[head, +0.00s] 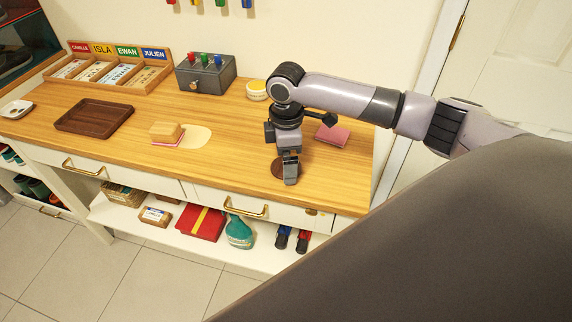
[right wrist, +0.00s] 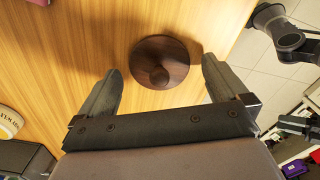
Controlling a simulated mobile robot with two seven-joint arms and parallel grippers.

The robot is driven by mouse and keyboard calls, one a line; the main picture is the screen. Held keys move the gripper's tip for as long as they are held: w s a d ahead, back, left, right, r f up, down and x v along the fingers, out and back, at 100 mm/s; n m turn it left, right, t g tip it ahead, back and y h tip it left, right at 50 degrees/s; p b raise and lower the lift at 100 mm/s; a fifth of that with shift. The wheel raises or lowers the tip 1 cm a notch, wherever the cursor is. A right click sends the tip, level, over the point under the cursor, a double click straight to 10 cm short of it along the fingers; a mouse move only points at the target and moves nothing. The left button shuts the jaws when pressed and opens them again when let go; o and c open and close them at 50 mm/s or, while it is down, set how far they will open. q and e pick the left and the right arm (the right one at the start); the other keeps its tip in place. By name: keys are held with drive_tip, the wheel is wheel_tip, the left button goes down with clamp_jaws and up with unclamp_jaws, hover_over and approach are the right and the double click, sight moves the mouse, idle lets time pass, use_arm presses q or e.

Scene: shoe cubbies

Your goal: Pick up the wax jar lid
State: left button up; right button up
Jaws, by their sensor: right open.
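The wax jar lid is a dark brown round disc with a knob on top. It lies flat on the wooden counter near the front edge, and it shows whole in the right wrist view (right wrist: 174,49). In the head view the lid (head: 277,170) is partly hidden behind my right gripper (head: 290,181). In the right wrist view my right gripper (right wrist: 161,68) is open, with one finger on each side of the lid and gaps between. It holds nothing.
A pink block (head: 332,136) lies to the right.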

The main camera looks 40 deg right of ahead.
drive_tip(key=shift+f, duration=0.35)
drive_tip(key=c, duration=1)
drive_tip(key=shift+r, duration=0.1)
